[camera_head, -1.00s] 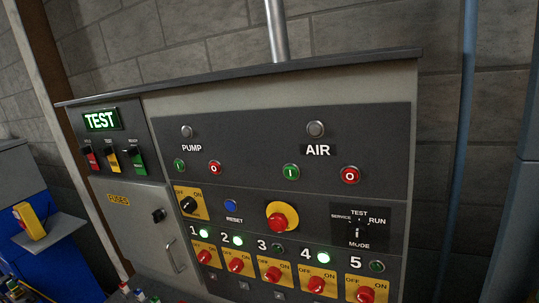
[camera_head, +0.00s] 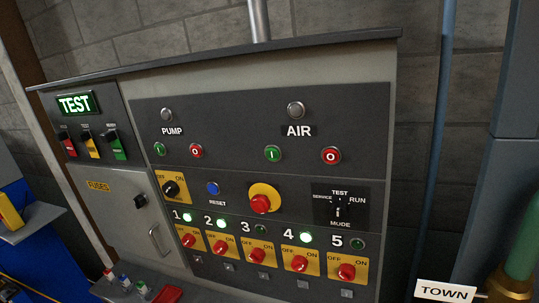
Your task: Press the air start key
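The air start key is the green round button (camera_head: 272,153) marked "I", under the "AIR" label on the dark upper panel. The red air button (camera_head: 331,155) marked "O" sits to its right. The round air lamp (camera_head: 296,109) above them is grey and unlit. My gripper is not in view, so its distance from the key cannot be told.
The pump buttons, green (camera_head: 159,149) and red (camera_head: 196,151), are to the left on the same panel. Below are a red mushroom button (camera_head: 262,200), a mode switch (camera_head: 338,207) and a row of red rotary switches. A "TOWN" sign (camera_head: 445,292) is at lower right.

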